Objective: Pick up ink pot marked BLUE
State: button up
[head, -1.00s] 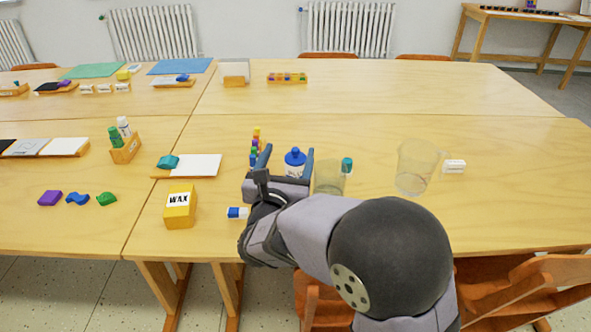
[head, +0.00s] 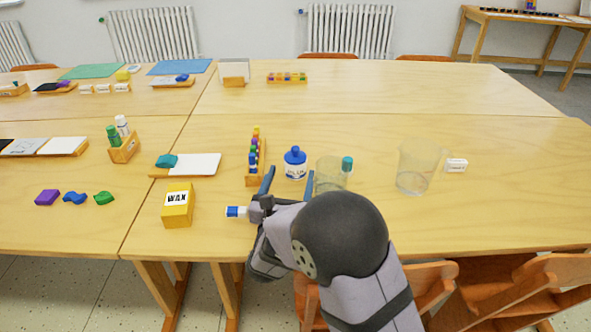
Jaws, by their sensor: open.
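My gripper (head: 289,178) is open, on the near side of the pot. Its two blue-grey fingers point away from me, one to the left and one to the right of the pot's front. Nothing is between the fingers, and the pot appears just beyond the tips. My arm hides the table nearer to me.
A rack of coloured pieces (head: 255,158) stands close left of the pot. A clear glass (head: 330,174) is close right, with a teal-capped item (head: 347,164) behind it. A larger glass (head: 416,167), a yellow WAX box (head: 177,205) and a blue-white eraser (head: 235,212) are nearby.

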aim_at(293, 167)
jog(key=shift+w, duration=0.25)
jog(key=shift+w+d, duration=0.25)
jog(key=shift+w, duration=1)
jog(key=shift+w+d, duration=0.25)
jog(key=shift+w, duration=0.95)
jog(key=shift+r, duration=0.1)
grip_shut()
